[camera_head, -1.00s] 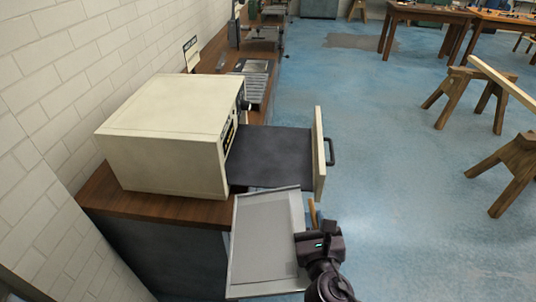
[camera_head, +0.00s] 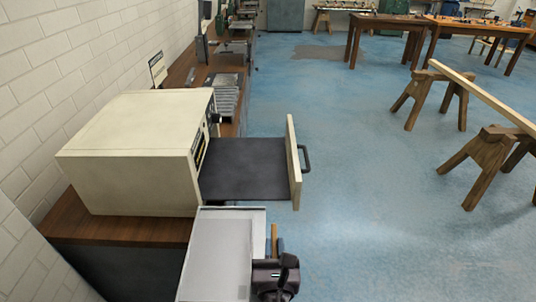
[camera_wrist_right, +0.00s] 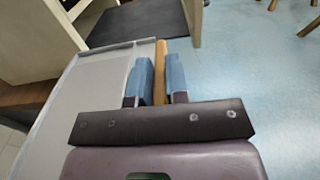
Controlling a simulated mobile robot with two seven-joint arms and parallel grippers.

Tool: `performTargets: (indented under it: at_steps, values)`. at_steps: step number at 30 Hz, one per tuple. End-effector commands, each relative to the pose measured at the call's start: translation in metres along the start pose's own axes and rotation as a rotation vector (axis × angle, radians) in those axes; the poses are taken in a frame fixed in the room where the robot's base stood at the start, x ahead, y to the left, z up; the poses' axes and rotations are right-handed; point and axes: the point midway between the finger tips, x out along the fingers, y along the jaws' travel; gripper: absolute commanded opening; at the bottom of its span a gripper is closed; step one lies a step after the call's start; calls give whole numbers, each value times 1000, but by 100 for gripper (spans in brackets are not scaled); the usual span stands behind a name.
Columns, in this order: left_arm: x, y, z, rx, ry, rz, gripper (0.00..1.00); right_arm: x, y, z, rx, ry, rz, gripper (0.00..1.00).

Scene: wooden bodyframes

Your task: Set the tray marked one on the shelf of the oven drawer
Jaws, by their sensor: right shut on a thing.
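The tray (camera_head: 218,250) is a flat, light grey sheet with a raised rim, held level at the near side of the oven drawer. I see no number on it. My right gripper (camera_head: 273,252) is at its right edge, shut on a wooden handle (camera_wrist_right: 160,72) that shows between the blue fingers in the wrist view. The cream oven (camera_head: 135,155) stands on a wooden bench. Its drawer is pulled out to the right, showing a bare dark shelf (camera_head: 245,168) behind a cream front (camera_head: 293,165) with a dark handle. The tray's far edge appears just short of the shelf. My left gripper is not in view.
The wooden bench (camera_head: 110,228) runs along the white brick wall, with a small sign (camera_head: 158,68) and metal items beyond the oven. Sawhorses (camera_head: 480,165) with a beam stand at the right. The blue floor between is clear.

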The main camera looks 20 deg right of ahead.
Motion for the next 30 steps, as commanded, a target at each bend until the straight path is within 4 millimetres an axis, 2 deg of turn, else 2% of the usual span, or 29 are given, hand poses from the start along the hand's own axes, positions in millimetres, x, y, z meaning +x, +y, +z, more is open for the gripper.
performTargets:
  at_steps: [1,14,30]
  values:
    - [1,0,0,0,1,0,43,12,1,3,4,-7,0,0]
    - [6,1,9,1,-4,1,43,96,1,2,4,-5,1,0]
    - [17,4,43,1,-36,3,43,200,1,-1,1,-4,2,0]
